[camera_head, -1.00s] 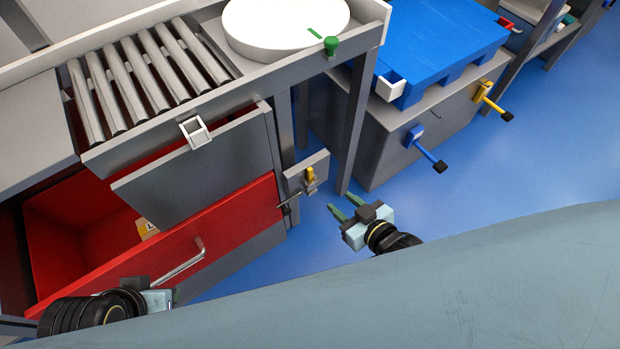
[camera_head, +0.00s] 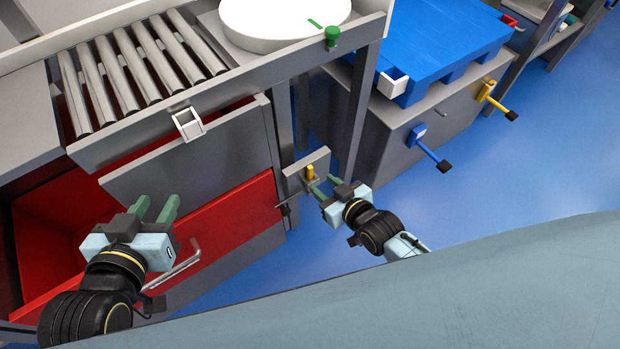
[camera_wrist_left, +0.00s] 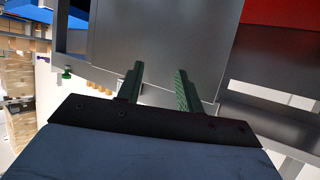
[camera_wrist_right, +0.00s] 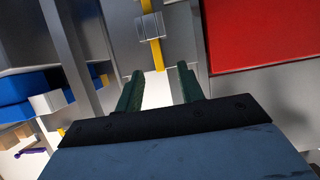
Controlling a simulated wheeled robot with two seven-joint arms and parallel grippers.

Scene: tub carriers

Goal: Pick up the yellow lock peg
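The yellow lock peg (camera_head: 310,172) stands in a grey bracket plate (camera_head: 293,177) beside the drawer unit. In the right wrist view a yellow bar, which looks like the peg (camera_wrist_right: 157,52), runs through a grey block ahead of the fingers. My right gripper (camera_head: 324,185) is open, with its green fingertips close to the bracket, near the peg. In the right wrist view nothing lies between the fingers, and the peg is beyond their tips. My left gripper (camera_head: 157,204) is open and empty in front of the drawers.
A red drawer (camera_head: 232,217) with a metal handle (camera_head: 178,268) stands open below a grey drawer front (camera_head: 195,165). Above is a roller bench (camera_head: 130,75) with a white round disc (camera_head: 280,18). A blue pallet (camera_head: 440,45) sits on a grey cabinet. The blue floor at right is clear.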

